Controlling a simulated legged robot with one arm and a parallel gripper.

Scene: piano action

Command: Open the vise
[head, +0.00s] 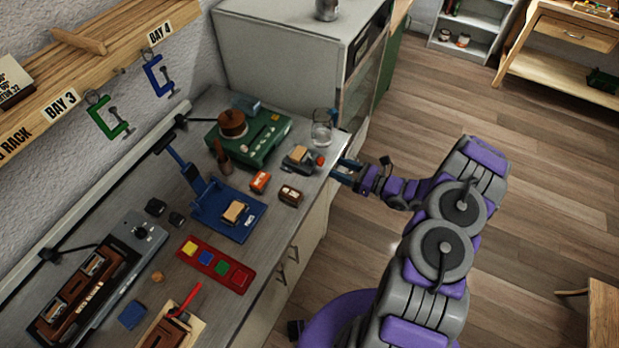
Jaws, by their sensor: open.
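A small grey device with a tan block in it and a red end piece (297,161) sits near the right edge of the counter; it looks like the vise. Its jaws are too small to make out, and the tan block appears to sit between them. My gripper (343,170) is open, with blue fingers at the counter's right edge. It is just right of and slightly below the vise's red end in the head view. A small gap seems to show between them, but I cannot tell the height difference.
A glass jar (321,128) stands just behind the vise. A green unit with a brown pot (262,137) is to its left. An orange block (260,181) and a small brown box (290,195) lie in front. A blue stand (215,205) is further left. Open floor lies right of the counter.

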